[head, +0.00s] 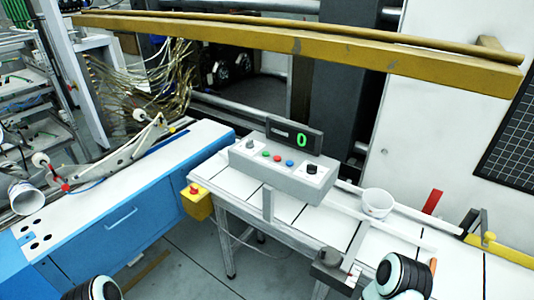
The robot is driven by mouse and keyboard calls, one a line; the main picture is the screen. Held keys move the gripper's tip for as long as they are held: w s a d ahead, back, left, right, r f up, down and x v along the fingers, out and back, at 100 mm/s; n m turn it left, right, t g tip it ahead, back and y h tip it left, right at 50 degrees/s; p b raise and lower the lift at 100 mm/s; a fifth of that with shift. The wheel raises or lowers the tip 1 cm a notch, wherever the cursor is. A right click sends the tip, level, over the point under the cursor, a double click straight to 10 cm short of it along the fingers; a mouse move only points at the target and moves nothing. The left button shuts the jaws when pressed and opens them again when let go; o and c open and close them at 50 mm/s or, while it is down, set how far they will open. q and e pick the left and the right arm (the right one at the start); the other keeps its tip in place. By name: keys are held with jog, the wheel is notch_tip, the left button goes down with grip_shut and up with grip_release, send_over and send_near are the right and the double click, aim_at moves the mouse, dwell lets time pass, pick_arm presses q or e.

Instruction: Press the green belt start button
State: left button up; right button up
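A grey control box (285,174) stands above the white conveyor table near the middle of the head view. Its sloped top carries a row of small buttons. The green button (265,154) is at the left of the row, with a red button (277,158) and a blue button (290,162) to its right. A grey knob and a black knob (312,168) sit at the two ends. A display (295,137) behind the buttons shows a green 0. Nothing touches the buttons. Only rounded parts of my two arms show at the bottom edge; neither gripper is in view.
A yellow box with a red emergency button (194,189) hangs at the table's left end. A white cup (377,203) stands right of the control box. A yellow beam (300,42) crosses above. A blue cabinet (130,225) stands at left. Space above the buttons is free.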

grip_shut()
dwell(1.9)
